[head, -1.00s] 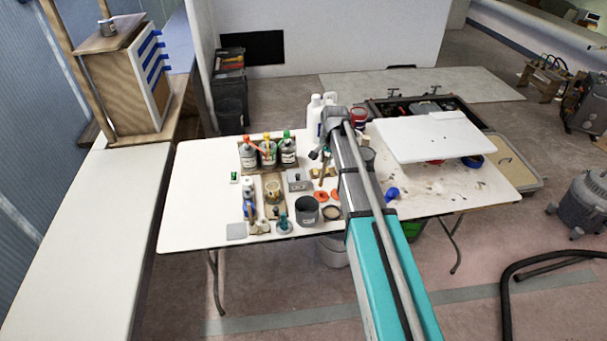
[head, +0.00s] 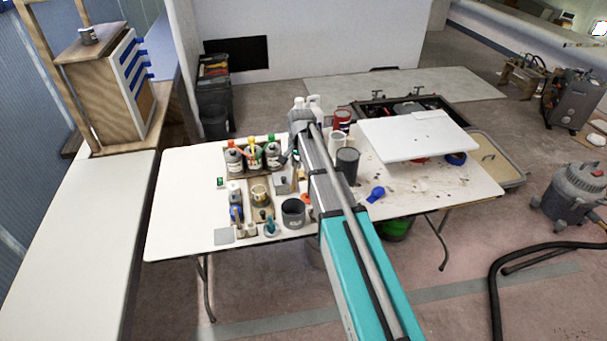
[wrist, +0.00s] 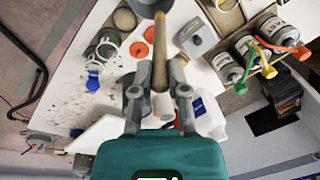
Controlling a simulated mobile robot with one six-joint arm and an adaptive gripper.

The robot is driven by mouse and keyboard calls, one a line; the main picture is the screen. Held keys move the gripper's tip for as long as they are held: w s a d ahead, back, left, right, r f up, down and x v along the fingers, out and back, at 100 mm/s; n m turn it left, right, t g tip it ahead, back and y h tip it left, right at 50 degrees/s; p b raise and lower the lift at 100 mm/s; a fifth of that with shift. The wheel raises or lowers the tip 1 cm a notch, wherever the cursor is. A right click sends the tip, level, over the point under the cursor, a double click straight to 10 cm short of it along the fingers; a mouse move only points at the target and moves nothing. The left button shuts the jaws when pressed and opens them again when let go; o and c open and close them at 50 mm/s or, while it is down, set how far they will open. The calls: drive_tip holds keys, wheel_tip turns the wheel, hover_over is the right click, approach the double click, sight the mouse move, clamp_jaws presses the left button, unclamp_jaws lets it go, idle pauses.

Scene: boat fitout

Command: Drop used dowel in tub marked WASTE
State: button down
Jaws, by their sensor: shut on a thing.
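My gripper (wrist: 158,98) is shut on a slim wooden dowel (wrist: 160,62) in the wrist view. The dowel points away from the fingers, up the picture. Its far end overlaps the edge of a dark grey tub (wrist: 148,5) at the top of that view; I cannot tell the height between them. In the head view a dark grey tub (head: 293,212) with a pale label stands at the table's front edge, left of my arm. The label is too small to read, so I cannot confirm WASTE. My arm largely hides the gripper and dowel there.
Three labelled bottles (head: 253,155) stand at the back left of the table (head: 185,215). A dark can (head: 347,164) stands right of my arm, near a raised white board (head: 415,138). Orange discs (wrist: 149,33) and a grey box (wrist: 197,38) lie near the dowel.

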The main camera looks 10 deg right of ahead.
drive_tip(key=shift+s+d+f+b, duration=0.1)
drive_tip(key=shift+s+f+b, duration=0.1)
drive_tip(key=shift+f+b, duration=0.6)
drive_tip(key=shift+s+d+f+b, duration=0.1)
drive_tip(key=shift+s+f+b, duration=0.05)
drive_tip(key=shift+f+b, duration=0.6)
drive_tip(key=shift+s+d+f+b, duration=0.1)
drive_tip(key=shift+s+f+b, duration=0.1)
drive_tip(key=shift+f+b, duration=0.55)
drive_tip(key=shift+f, duration=0.15)
wheel_tip(320, 180, down, 8)
drive_tip(key=b, duration=0.8)
drive_tip(key=shift+w+a, duration=0.2)
drive_tip(key=shift+w, duration=0.2)
drive_tip(key=c, duration=0.6)
unclamp_jaws()
drive_tip(key=shift+o, duration=0.2)
